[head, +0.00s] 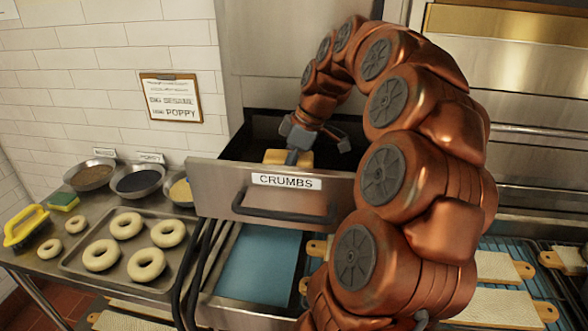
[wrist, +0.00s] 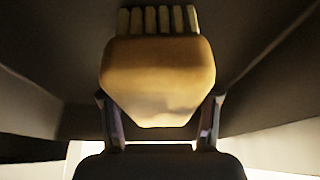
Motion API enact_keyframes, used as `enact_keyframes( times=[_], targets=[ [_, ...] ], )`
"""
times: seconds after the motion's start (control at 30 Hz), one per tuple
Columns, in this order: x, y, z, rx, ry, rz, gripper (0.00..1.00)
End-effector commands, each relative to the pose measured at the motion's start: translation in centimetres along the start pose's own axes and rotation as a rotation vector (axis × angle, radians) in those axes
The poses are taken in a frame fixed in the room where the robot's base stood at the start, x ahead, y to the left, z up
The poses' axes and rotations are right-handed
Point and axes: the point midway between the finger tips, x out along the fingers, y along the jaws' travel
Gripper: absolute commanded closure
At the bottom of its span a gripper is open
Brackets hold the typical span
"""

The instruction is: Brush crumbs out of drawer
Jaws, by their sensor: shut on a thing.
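The drawer (head: 215,190) labelled CRUMBS is pulled open, with its front panel and dark bar handle facing the head camera. My gripper (head: 298,138) reaches down into it from above, near the back of the label. It is shut on a tan brush (head: 274,157). In the wrist view, the brush (wrist: 158,80) sits between the two fingers of my gripper (wrist: 160,118), with pale bristle tufts pointing to the top of the picture. The drawer's dark interior (wrist: 50,60) surrounds it. I cannot make out crumbs; the drawer floor is mostly hidden or dark.
On the left counter are a tray (head: 72,267) of several bagels, bowls of toppings (head: 138,180), a green-and-yellow sponge (head: 64,202) and a yellow-handled tool (head: 25,226). A blue surface (head: 262,262) lies below the drawer. Racks with boards (head: 498,266) stand at right.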

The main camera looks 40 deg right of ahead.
Motion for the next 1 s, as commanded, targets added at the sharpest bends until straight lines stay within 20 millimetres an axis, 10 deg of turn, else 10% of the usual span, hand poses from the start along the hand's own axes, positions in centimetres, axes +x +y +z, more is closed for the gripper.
enact_keyframes(
  times=[1.0],
  targets=[
    [-7.7, 0.2, -2.5, 0.012, 0.001, 0.007, 0.77]
  ],
)
